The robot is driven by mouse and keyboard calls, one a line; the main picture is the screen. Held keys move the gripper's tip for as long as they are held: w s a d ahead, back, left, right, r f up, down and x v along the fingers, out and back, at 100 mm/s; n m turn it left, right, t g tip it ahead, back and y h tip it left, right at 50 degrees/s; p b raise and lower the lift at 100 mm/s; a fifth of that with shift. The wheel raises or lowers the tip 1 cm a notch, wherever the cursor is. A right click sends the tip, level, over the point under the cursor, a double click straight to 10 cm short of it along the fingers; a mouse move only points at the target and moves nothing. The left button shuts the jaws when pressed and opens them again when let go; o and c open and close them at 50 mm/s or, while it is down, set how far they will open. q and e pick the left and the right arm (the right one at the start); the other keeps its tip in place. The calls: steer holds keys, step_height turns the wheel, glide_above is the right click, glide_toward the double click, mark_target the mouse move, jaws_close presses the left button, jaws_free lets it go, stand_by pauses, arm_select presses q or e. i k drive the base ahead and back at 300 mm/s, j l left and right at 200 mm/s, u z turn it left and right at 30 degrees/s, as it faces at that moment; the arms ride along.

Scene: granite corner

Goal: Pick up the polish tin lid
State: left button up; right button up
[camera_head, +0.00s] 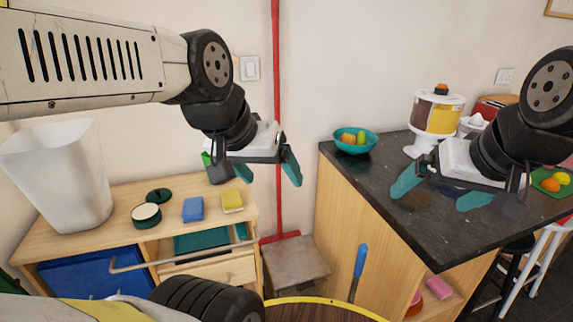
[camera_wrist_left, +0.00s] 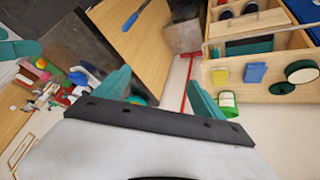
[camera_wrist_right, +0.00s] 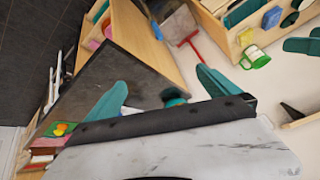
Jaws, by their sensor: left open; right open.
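The polish tin lid is a dark green disc (camera_head: 159,195) lying on the wooden bench at the left. It also shows at the right edge of the left wrist view (camera_wrist_left: 281,88). Beside it stands the open polish tin (camera_head: 146,216), green with a pale top. My left gripper (camera_head: 268,172) is open and empty, in the air to the right of the lid and apart from it. My right gripper (camera_head: 440,193) is open and empty above the dark counter, far from the lid.
A blue sponge (camera_head: 193,209) and a yellow sponge (camera_head: 232,201) lie right of the tin. A tall white bin (camera_head: 62,178) stands at the bench's left. A green mug (camera_wrist_left: 228,102) is at the back. The dark counter (camera_head: 392,207) holds a teal bowl (camera_head: 355,146).

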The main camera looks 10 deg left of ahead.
mark_target(160, 196)
steer(key=u, duration=1.75)
